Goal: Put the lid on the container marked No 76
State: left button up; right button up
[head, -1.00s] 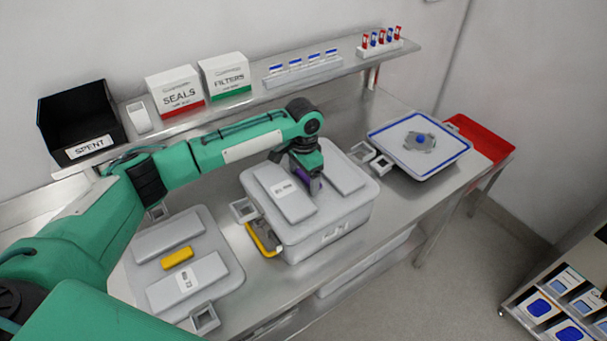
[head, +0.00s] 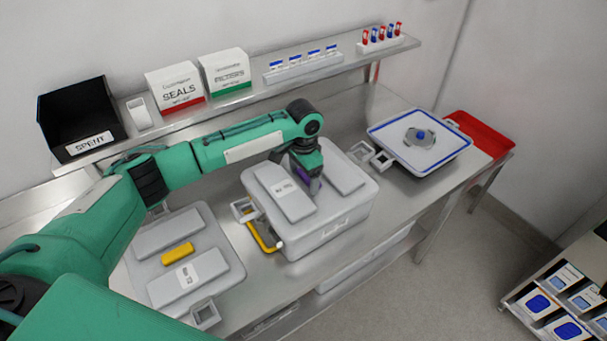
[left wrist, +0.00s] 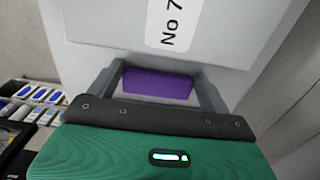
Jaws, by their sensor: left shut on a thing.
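A grey-white lid (head: 345,172) with raised panels and a purple handle lies over the top of a pale container (head: 330,228) in the middle of the bench. I cannot tell whether it is fully seated. My left gripper (head: 309,183) is shut on the purple handle (left wrist: 158,84), between the panels. In the left wrist view, the lid's label (left wrist: 174,22) reads "No 7", with the rest cut off. A second lid (head: 230,246) with a yellow handle (head: 177,254) lies on the bench at the left. My right gripper is out of view.
Grey square latch frames (head: 244,210) stick out beside the container. A yellow-edged item (head: 262,238) is partly hidden at its left. A blue-rimmed white tray (head: 452,150) and a red tray (head: 490,134) are at the right. A shelf (head: 240,96) with boxes runs behind.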

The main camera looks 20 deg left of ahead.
pick_arm(q)
jog(key=shift+f, duration=0.3)
jog(key=shift+f, duration=0.4)
dwell(0.5)
dwell(0.3)
jog(key=o, duration=1.5)
jog(key=shift+c, duration=0.2)
jog(key=shift+s+f, duration=0.1)
